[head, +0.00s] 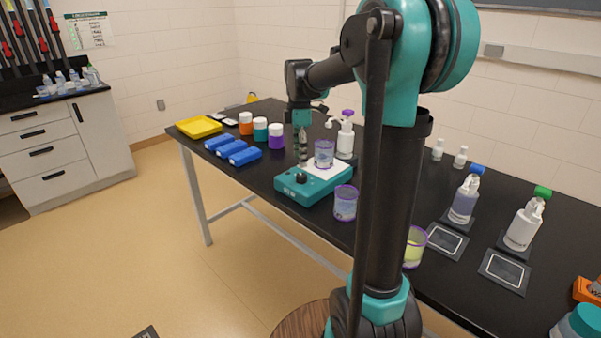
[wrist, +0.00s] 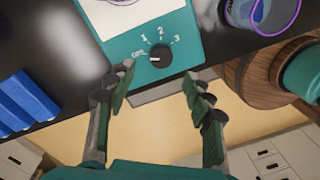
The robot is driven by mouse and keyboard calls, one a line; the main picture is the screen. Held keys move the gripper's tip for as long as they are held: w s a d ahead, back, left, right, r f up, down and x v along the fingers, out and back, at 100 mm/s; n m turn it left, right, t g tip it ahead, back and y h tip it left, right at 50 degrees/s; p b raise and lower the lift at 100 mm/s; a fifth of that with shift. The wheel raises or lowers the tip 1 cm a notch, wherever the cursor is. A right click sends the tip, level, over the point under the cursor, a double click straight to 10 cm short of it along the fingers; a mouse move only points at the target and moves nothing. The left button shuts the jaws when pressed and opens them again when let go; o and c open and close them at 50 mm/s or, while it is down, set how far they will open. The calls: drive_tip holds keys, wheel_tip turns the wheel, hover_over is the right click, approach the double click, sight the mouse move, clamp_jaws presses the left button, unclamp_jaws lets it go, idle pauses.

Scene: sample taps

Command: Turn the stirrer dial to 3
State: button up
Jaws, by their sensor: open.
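The teal stirrer (head: 312,188) stands on the black bench with a white top plate. Its black dial (wrist: 160,57) shows in the wrist view with OFF, 1, 2 and 3 printed around it. A white mark on the dial lies at its left side, toward OFF. The dial also shows in the head view (head: 301,178). My gripper (wrist: 159,84) is open and empty. In the wrist view its fingers are apart, left and right below the dial, and do not touch it. In the head view my gripper (head: 301,148) hangs above the stirrer.
A purple-rimmed beaker (head: 324,154) stands on the stirrer's plate; another beaker (head: 345,204) stands right of it. Blue blocks (head: 238,152) and lidded jars (head: 276,137) lie to the left. A white pump bottle (head: 345,140) stands behind. The bench's front edge is close to the stirrer.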

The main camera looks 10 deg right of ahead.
sight(301, 175)
drive_tip(key=f, duration=0.6)
drive_tip(key=shift+s+f, duration=0.15)
drive_tip(key=shift+s, duration=0.05)
drive_tip(key=c, duration=1.2)
